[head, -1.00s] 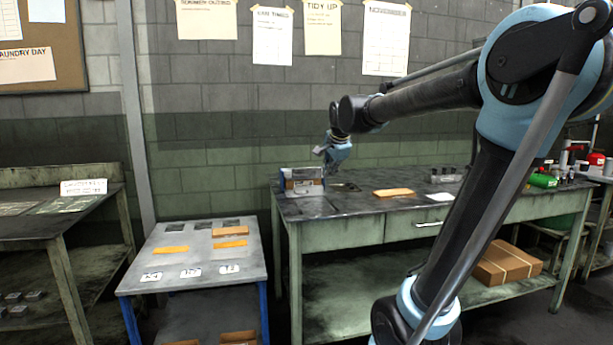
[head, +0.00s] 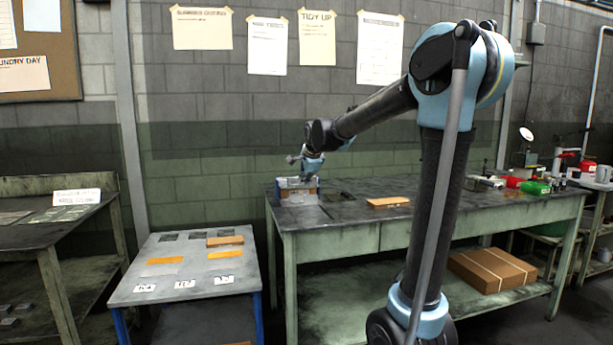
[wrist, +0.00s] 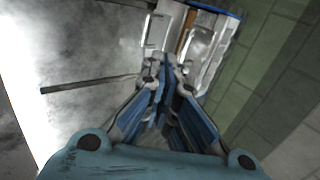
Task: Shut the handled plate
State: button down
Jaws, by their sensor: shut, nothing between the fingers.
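A small metal former (head: 298,191) with a brown strip stands near the left end of the green workbench. It also shows at the top of the wrist view (wrist: 205,45), with bright metal plates and a blue edge. I cannot tell which of its parts is the handled plate, or how far open that plate is. My gripper (wrist: 165,72) is shut and empty, pointing at the former's near side. In the head view my gripper (head: 312,172) is just above the former's right part. Whether the fingertips touch it is unclear.
The workbench (head: 345,212) has an orange-brown block (head: 388,202) to the right of the former. A low grey table (head: 150,294) with cards and blocks stands to the left.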

jog(key=shift+w+a+f, duration=0.25)
jog(key=shift+w+f, duration=0.15)
jog(key=shift+w, duration=0.45)
jog(key=shift+w+a+f, duration=0.3)
jog(key=shift+w+f, duration=0.15)
jog(key=shift+w, duration=0.35)
jog(key=shift+w+a+f, duration=0.25)
jog(key=shift+w+f, duration=0.15)
jog(key=shift+w, duration=0.45)
jog(key=shift+w+a, duration=0.25)
jog(key=shift+w, duration=0.6)
jog(key=shift+w+a, duration=0.2)
jog(key=shift+w, duration=0.6)
jog(key=shift+w+a, duration=0.25)
jog(key=shift+w, duration=0.6)
